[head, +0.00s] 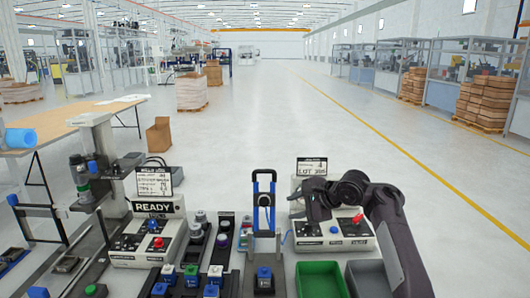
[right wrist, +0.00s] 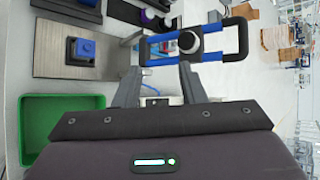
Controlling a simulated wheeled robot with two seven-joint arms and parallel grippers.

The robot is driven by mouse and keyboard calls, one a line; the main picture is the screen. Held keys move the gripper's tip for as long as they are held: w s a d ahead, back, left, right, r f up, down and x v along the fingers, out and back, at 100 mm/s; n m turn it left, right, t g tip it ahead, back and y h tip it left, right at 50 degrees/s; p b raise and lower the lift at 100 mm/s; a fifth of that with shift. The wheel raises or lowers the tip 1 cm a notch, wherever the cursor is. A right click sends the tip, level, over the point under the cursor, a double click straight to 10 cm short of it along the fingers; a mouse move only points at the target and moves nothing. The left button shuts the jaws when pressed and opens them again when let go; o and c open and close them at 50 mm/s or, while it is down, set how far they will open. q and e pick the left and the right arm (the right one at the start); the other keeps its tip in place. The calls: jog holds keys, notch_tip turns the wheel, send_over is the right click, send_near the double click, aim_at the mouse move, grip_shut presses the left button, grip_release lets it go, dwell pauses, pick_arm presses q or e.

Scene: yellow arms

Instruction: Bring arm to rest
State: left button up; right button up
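My right arm reaches in from the right in the head view, bent at a dark joint, with its gripper (head: 314,208) hanging in front of the right-hand control box. In the right wrist view the two fingers of this gripper (right wrist: 160,80) stand apart with nothing between them, so it is open and empty. Past the fingertips is a blue-handled upright frame (right wrist: 240,40) with a round dark-and-white piece; it also shows in the head view (head: 256,198), left of the gripper. I cannot tell the exact gap between them. My left arm and gripper are not in view.
A READY control box (head: 130,258) stands left and another box (head: 358,244) lies beneath my right gripper. A green bin (head: 320,280) and a grey bin (head: 368,275) sit in front. The aisle behind is clear.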

jog(key=s+d+f+n+h, duration=0.3)
jog(key=s+d+f, duration=0.4)
jog(key=f, duration=0.4)
jog(key=s+d+f+n+h, duration=0.4)
jog(key=s+d+f, duration=0.1)
jog(key=s+f, duration=0.45)
jog(key=s+a+n+g, duration=0.1)
jog(key=s+n+g, duration=0.55)
jog(key=s, duration=2.15)
notch_tip(320, 180, down, 29)
jog(key=s+n+t+b, duration=0.1)
jog(key=s+n+t, duration=0.1)
jog(key=n, duration=0.1)
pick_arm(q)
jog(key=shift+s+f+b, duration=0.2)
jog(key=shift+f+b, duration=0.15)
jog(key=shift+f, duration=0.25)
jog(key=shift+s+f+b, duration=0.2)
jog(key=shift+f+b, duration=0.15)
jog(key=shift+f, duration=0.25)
pick_arm(e)
jog(key=s+d+f+g+h, duration=0.1)
jog(key=s+d+f, duration=0.2)
jog(key=s+f, duration=1.7)
jog(key=shift+d+f+g, duration=0.15)
jog(key=shift+f+g, duration=0.2)
jog(key=shift+f, duration=0.2)
